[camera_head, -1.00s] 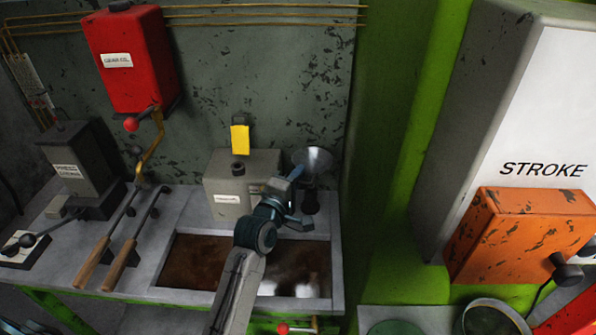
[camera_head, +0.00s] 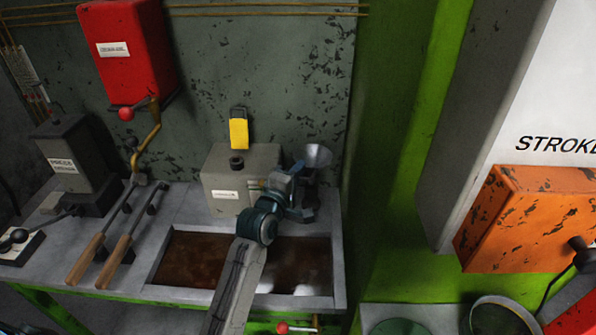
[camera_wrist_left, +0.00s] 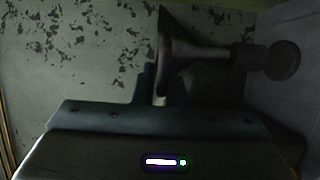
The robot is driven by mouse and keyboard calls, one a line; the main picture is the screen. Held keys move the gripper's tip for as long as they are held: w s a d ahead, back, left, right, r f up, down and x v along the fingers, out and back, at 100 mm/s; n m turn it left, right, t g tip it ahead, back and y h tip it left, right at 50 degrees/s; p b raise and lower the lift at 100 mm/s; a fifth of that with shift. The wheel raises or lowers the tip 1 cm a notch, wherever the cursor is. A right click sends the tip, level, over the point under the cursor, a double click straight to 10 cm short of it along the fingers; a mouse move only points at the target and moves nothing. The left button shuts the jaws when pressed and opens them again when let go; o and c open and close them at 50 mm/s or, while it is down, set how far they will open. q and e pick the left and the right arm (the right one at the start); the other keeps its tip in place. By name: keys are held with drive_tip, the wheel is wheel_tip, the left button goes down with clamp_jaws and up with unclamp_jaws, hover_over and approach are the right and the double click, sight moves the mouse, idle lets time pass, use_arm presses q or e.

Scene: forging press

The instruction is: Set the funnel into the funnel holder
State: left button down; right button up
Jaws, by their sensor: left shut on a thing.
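The funnel (camera_head: 318,156) is a grey metal cone, opening upward, at the back right of the bench in the head view. My left gripper (camera_head: 303,190) is shut on it below the cone, and the fingers hide most of the stem. In the left wrist view the funnel (camera_wrist_left: 172,65) appears sideways, its stem pointing right. The dark funnel holder (camera_wrist_left: 283,60), with a round base, lies in line with the stem there. The stem's end seems to meet the holder, but I cannot tell how deep it sits. In the head view my gripper mostly covers the holder. My right gripper is not in view.
A grey box (camera_head: 215,180) with a black cap stands just left of my gripper. A sunken brown tray (camera_head: 195,262) lies in front, under my arm. Two wooden-handled levers (camera_head: 117,250) are on the left. A green column (camera_head: 395,170) rises on the right.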

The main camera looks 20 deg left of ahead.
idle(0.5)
use_arm(q)
drive_tip(key=shift+p, duration=0.35)
idle(0.6)
drive_tip(key=shift+p, duration=0.4)
idle(0.6)
drive_tip(key=shift+f+b, duration=0.65)
drive_tip(key=shift+f, duration=0.6)
drive_tip(key=shift+f+b, duration=0.5)
drive_tip(key=shift+f, duration=0.55)
drive_tip(key=c, duration=1.4)
unclamp_jaws()
